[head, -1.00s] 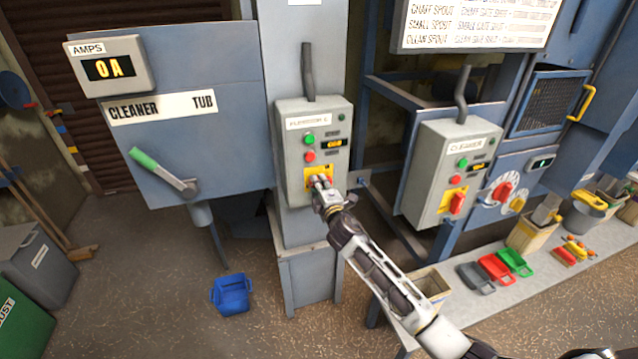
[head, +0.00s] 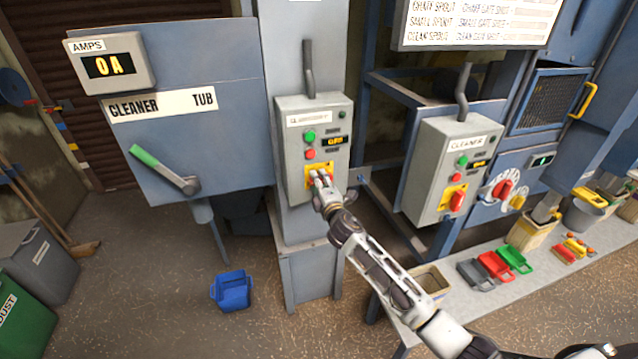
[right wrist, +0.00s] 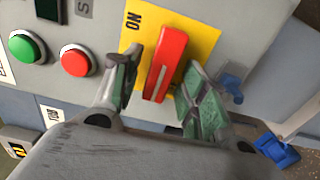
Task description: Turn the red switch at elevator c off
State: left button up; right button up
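The red switch (right wrist: 166,64) sits on a yellow plate (right wrist: 205,35) with the word ON beside it in the right wrist view. It is on the grey control box (head: 292,160) on the blue-grey post in the head view; the box's label is too blurred to read surely. My right gripper (right wrist: 162,92) is open, its two green-padded fingers on either side of the red switch. Small gaps seem to show between the pads and the switch. In the head view my right gripper (head: 320,180) partly hides the switch and plate. My left gripper is not in view.
A second grey box (head: 430,165) labelled CLEANER, with its own red switch (head: 457,200), stands to the right. Green (right wrist: 25,47) and red (right wrist: 77,61) buttons are beside the plate. A bench (head: 470,315) with trays is at lower right. A blue bucket (head: 232,291) is on the floor.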

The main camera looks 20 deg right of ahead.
jog(key=s, duration=1.2)
jog(key=shift+d, duration=0.25)
dwell(0.6)
jog(key=shift+m, duration=0.3)
dwell(0.3)
